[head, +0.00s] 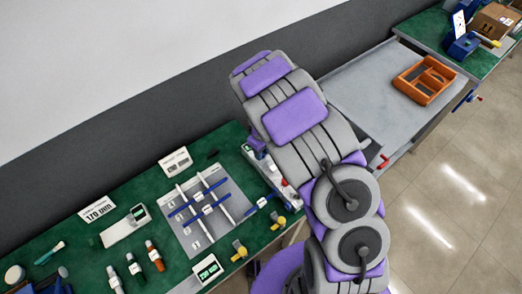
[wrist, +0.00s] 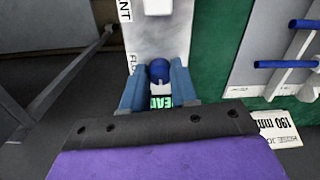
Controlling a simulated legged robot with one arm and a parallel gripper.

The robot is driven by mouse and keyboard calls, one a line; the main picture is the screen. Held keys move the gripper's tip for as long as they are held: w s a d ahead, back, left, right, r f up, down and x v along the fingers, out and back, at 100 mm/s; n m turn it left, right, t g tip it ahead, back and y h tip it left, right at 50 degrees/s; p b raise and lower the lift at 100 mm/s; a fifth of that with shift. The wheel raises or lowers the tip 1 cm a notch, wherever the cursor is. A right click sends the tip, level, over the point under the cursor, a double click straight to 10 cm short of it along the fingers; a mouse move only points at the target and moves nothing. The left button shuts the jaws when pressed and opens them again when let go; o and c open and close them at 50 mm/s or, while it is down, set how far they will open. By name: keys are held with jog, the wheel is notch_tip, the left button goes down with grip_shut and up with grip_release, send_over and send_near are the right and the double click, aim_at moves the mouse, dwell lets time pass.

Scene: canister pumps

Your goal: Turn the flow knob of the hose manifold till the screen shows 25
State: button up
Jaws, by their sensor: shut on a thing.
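In the wrist view my gripper (wrist: 158,74) has its two blue-grey fingers on either side of a round blue knob (wrist: 159,68), shut on it. The knob sits on the white panel of the hose manifold (wrist: 158,38), which bears partly hidden lettering along its left side. Below the knob a small dark screen (wrist: 161,102) shows part of a green word; the rest is hidden by the fingers and gripper body, and no number can be read. In the head view my arm hides the gripper and knob; a white unit beside the arm (head: 262,167) is partly covered.
The green bench (head: 75,200) holds a grey board (head: 232,190) with blue bars, white signs, several bottles and yellow-handled parts. To the right stand a grey table (head: 365,90) with an orange tray (head: 403,87) and another green bench with a cardboard box (head: 497,22).

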jog(key=shift+d, duration=0.1)
jog(key=shift+c, duration=0.7)
grip_shut()
jog(key=shift+r+m+p, duration=0.1)
jog(key=shift+m+p, duration=0.2)
jog(key=shift+m, duration=0.1)
jog(key=m+p, duration=0.3)
jog(key=m, duration=0.1)
jog(key=shift+r+m, duration=0.1)
jog(key=shift+m, duration=0.3)
jog(key=m+p, duration=0.3)
jog(key=m, duration=0.3)
jog(key=shift+w, duration=0.15)
jog(key=o, duration=0.8)
grip_release()
jog(key=shift+a, duration=0.2)
jog(key=shift+o, duration=0.2)
